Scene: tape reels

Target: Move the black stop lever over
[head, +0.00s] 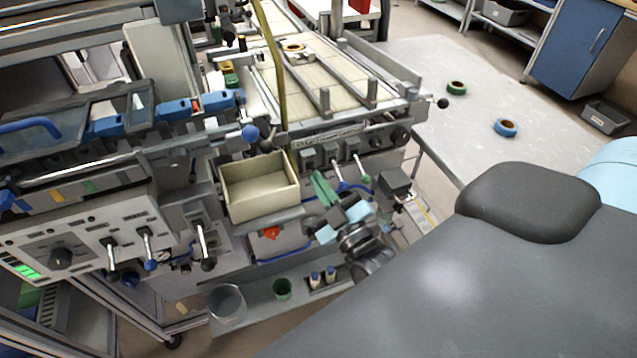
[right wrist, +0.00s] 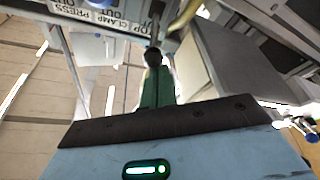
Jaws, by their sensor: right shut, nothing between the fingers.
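The black stop lever (right wrist: 153,56) shows in the right wrist view as a dark round knob on a short shaft under the STOP label (right wrist: 147,27). In the head view I cannot make out its knob beside my gripper. My right gripper (head: 321,184) is shut and empty at the machine's front, below the row of lever slots. In the right wrist view its green fingers (right wrist: 157,86) are right at the black knob; I cannot tell whether they touch it. My left gripper is not in view.
A lever with a blue knob (head: 342,186) and one with a green knob (head: 366,180) stand close right of my gripper. A beige open bin (head: 259,211) is just left. A dark grey box (head: 394,183) juts out to the right. A shelf with cups (head: 283,289) lies below.

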